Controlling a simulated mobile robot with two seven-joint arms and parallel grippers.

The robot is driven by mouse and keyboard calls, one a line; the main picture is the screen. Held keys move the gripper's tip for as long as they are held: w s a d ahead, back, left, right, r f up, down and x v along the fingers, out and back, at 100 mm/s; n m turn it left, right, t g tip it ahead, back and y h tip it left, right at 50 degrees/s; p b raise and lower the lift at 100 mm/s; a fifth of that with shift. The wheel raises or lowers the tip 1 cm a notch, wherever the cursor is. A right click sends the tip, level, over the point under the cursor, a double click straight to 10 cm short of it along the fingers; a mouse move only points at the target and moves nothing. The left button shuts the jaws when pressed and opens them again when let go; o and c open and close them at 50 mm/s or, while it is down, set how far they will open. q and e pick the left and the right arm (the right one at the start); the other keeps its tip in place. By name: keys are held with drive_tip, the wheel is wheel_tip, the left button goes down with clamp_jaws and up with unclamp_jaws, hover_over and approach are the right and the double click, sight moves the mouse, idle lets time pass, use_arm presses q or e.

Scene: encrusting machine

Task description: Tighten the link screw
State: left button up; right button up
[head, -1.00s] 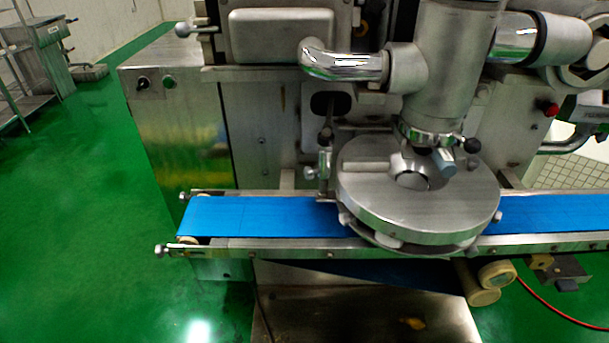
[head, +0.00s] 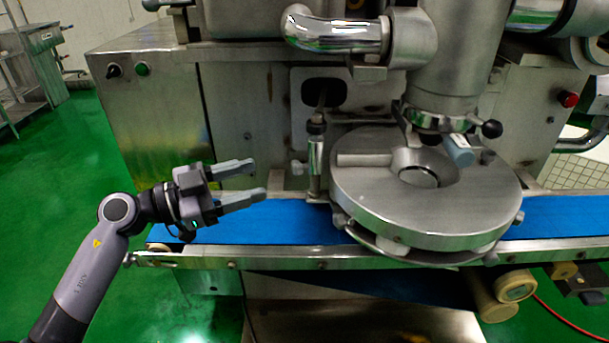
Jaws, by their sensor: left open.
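A small metal screw knob (head: 298,167), which looks like the link screw, sticks out to the left from an upright metal post (head: 315,165). The post stands beside the round steel disc housing (head: 425,205) at the back edge of the blue belt. My left gripper (head: 257,178) is open and empty, its two grey fingers pointing right toward the knob. A gap shows between the fingertips and the knob, and the gripper hangs over the left end of the belt. My right gripper is out of view.
The blue conveyor belt (head: 285,220) runs across the front, with a metal side rail (head: 300,257). A steel cabinet (head: 150,115) stands behind my left arm. A vertical steel cylinder (head: 445,60) with a black ball knob (head: 491,129) rises above the disc. Green floor lies open at left.

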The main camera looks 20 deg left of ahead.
sight(293, 170)
use_arm(q)
drive_tip(key=x, duration=0.7)
drive_tip(key=shift+w, duration=0.15)
clamp_jaws()
